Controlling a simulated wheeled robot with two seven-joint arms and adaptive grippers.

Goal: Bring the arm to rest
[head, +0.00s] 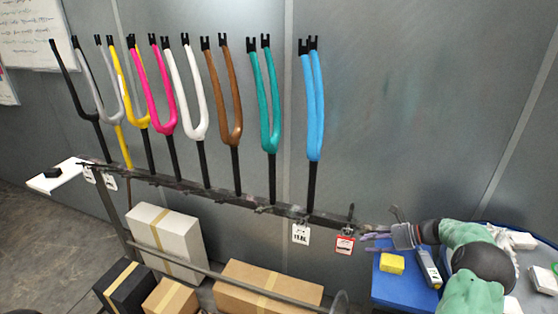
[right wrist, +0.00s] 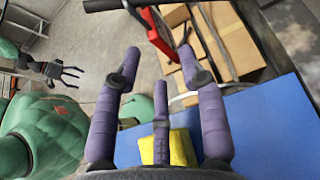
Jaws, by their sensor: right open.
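My right gripper (head: 376,242) comes in from the lower right in the head view, at the right end of the fork rack and over the blue surface's far edge. In the right wrist view, its purple-wrapped fingers (right wrist: 160,75) stand wide apart with nothing held between them. A red-framed tag (head: 345,244) hangs just left of the gripper in the head view. A yellow block (head: 391,263) lies on the blue surface (head: 400,289) below the gripper, apart from it. My left gripper does not show in the head view.
Several coloured forks stand upright along the dark rack rail (head: 225,192); the light blue fork (head: 314,105) is nearest my gripper. Cardboard boxes (head: 268,284) stand below the rail. A dark forked shape (right wrist: 55,72) shows in the right wrist view; I cannot tell what it is.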

